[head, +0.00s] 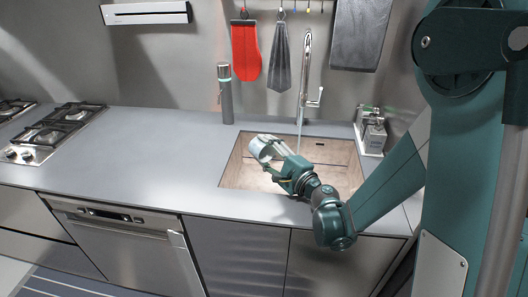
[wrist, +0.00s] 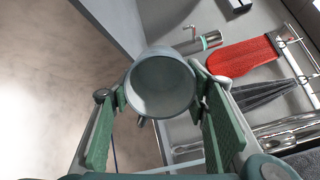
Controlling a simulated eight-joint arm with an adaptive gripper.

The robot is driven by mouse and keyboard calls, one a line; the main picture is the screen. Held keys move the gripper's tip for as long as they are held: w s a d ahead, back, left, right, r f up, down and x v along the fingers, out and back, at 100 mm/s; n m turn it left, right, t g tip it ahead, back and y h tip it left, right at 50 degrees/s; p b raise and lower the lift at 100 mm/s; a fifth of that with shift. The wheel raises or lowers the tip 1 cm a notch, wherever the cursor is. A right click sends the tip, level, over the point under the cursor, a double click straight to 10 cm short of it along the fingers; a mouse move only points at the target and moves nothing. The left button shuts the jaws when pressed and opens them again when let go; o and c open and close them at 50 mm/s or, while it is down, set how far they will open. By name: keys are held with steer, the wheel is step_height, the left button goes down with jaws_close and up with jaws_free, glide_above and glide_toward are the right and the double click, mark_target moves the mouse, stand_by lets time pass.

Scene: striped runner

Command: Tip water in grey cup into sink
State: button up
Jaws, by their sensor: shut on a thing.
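My gripper (head: 278,157) is shut on the grey cup (head: 261,149) above the left part of the sink (head: 327,152) in the head view. The cup is tilted, with its open end towards the left. In the wrist view the grey cup (wrist: 162,86) sits between the two green finger pads of my gripper (wrist: 160,100), and I look into its round mouth. The inside looks pale grey; I cannot tell whether water is in it. The sink basin is brownish, and my gripper and wrist hide part of it.
A tall faucet (head: 304,80) stands behind the sink. A grey bottle (head: 225,95) stands left of it, and a rack with dispensers (head: 373,132) stands to its right. A red mitt (head: 246,52) and a grey cloth (head: 280,62) hang behind. The counter (head: 150,150) on the left is clear up to the stove (head: 50,130).

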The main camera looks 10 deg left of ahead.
steer(key=shift+a+r+p, duration=0.1)
steer(key=shift+r+p, duration=0.1)
steer(key=shift+p, duration=0.45)
steer(key=shift+a+r+g+p, duration=0.2)
steer(key=shift+g+p, duration=0.2)
steer(key=shift+p, duration=0.35)
steer(key=p, duration=0.2)
steer(key=h+p, duration=0.1)
steer(key=p, duration=0.1)
steer(key=shift+w+a+r+g, duration=0.1)
steer(key=shift+a+r+g, duration=0.05)
steer(key=shift+r+g, duration=0.25)
steer(key=p, duration=0.3)
steer(key=shift+w+r+g+h, duration=0.1)
steer(key=shift+r+g+h, duration=0.05)
steer(key=shift+g+h, duration=0.2)
steer(key=shift+p, duration=0.5)
steer(key=shift+w+h+p, duration=0.1)
steer(key=shift+h+p, duration=0.35)
steer(key=shift+p, duration=0.25)
steer(key=shift+r+g+p, duration=0.2)
steer(key=shift+g+p, duration=0.15)
steer(key=shift+p, duration=0.5)
steer(key=shift+w+r+h+p, duration=0.15)
steer(key=shift+h+p, duration=0.25)
steer(key=shift+p, duration=0.3)
steer(key=shift+g+p, duration=0.3)
steer(key=shift+p, duration=0.1)
